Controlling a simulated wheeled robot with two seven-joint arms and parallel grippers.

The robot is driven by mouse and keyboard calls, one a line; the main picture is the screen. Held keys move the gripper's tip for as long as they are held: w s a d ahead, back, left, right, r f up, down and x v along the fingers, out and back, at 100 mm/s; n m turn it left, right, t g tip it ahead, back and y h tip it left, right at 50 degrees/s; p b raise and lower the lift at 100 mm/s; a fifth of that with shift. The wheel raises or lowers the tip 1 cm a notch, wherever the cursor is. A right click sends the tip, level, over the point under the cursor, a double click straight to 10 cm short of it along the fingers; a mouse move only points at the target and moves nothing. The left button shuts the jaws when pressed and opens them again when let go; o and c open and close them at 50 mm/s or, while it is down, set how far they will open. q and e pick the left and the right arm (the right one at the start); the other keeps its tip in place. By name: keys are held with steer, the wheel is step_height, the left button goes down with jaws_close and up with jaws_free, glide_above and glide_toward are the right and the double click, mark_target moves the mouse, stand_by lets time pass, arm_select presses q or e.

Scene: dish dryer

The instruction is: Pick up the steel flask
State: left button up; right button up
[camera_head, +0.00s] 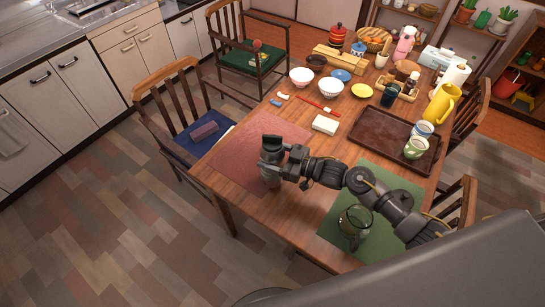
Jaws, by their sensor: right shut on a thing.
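My right arm reaches in from the lower right across the table. My right gripper (272,158) is over the red placemat (237,155) near the table's left edge. It is shut on a grey metallic thing, which looks like the steel flask (271,179). The gripper and wrist hide much of the flask. I cannot tell whether its base touches the mat. My left gripper is not in view.
A glass jug (352,232) stands on the green placemat (384,176), close to my right arm. A dark tray (385,138) with cups lies behind the arm. A white block (325,124) lies beyond the gripper. Bowls and other tableware crowd the far end. Chairs flank the table.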

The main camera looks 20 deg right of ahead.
step_height(320, 180, up, 2)
steer(key=s+d+r, duration=0.2)
steer(key=s+r, duration=0.3)
steer(key=s, duration=0.1)
steer(key=s+d+r+b, duration=0.1)
steer(key=s+d+r, duration=0.1)
steer(key=s+r, duration=0.3)
steer(key=shift+s+d, duration=0.3)
steer(key=shift+s, duration=0.8)
